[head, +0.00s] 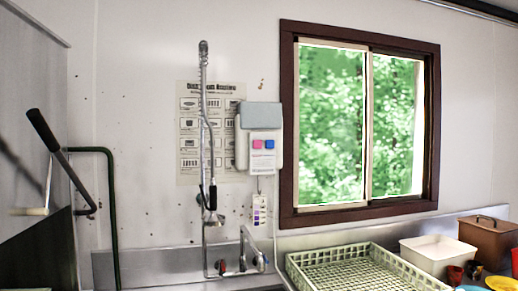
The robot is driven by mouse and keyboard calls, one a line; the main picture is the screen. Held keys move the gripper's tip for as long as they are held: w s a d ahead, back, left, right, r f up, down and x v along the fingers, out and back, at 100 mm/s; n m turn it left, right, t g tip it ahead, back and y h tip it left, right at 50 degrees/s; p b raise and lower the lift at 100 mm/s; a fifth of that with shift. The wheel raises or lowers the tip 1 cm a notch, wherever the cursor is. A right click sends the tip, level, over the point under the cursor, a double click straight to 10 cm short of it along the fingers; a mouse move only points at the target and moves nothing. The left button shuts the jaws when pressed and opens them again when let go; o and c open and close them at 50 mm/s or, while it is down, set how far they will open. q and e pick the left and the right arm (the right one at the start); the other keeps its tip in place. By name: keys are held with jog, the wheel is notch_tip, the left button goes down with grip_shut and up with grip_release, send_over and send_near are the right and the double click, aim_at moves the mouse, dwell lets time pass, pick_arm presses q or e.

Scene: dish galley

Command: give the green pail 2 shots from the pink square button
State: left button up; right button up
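The pink square button (257,144) is on the front of a white wall dispenser (262,160) with a grey top, left of the window. A blue button (269,144) sits right beside it. No green pail can be made out in the head view. Neither of my grippers is in view.
A black-handled lever (43,130) is at left.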

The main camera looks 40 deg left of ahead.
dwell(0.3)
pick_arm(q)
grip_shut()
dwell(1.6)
